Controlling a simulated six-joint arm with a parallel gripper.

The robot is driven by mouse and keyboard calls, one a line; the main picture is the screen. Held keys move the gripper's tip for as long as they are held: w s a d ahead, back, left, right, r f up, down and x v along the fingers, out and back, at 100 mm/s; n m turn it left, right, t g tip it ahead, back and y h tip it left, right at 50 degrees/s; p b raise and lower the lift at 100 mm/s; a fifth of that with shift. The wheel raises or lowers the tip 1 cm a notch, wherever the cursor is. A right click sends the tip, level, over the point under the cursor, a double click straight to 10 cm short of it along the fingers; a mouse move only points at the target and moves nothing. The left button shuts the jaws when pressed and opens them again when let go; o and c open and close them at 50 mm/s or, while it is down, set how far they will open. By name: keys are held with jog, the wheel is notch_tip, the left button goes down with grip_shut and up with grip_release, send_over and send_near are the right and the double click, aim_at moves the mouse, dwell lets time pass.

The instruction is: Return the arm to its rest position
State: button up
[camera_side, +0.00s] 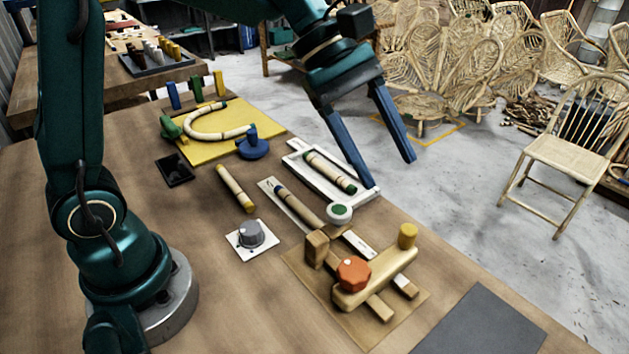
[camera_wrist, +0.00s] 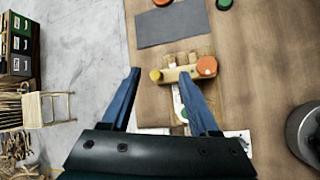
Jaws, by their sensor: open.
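My gripper (camera_side: 390,172) is open and empty, its two blue fingers pointing down. It hangs raised near the far edge of the bench, in front of the white tray in the side view. In the wrist view my gripper (camera_wrist: 160,73) also shows nothing between its fingers. A rattan piece with green ends (camera_side: 330,172) lies in the white tray (camera_side: 298,145). A bent rattan piece (camera_side: 205,136) curves on the yellow board (camera_side: 262,118). Another straight piece (camera_side: 237,187) lies on the bench, and one (camera_side: 298,206) lies on a pale strip.
A wooden clamp jig with an orange knob (camera_side: 353,273) stands at the front, beside a dark grey mat (camera_side: 482,325). A grey dial (camera_side: 250,234) and a black tray (camera_side: 174,169) sit on the bench (camera_side: 215,290). Rattan chairs (camera_side: 565,150) stand on the floor beyond.

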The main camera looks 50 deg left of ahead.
jog(key=s+a+f+m+t+y, duration=0.1)
jog(key=s+a+m+y, duration=0.2)
jog(key=s+a+m, duration=0.2)
jog(key=s+a+f+m+t+y, duration=0.1)
jog(key=s+a+m+y, duration=0.3)
jog(key=s+m, duration=0.5)
jog(key=shift+s+a+f+t, duration=0.2)
jog(key=shift+a+f+t, duration=0.3)
jog(key=shift+t, duration=0.3)
jog(key=shift+r, duration=0.1)
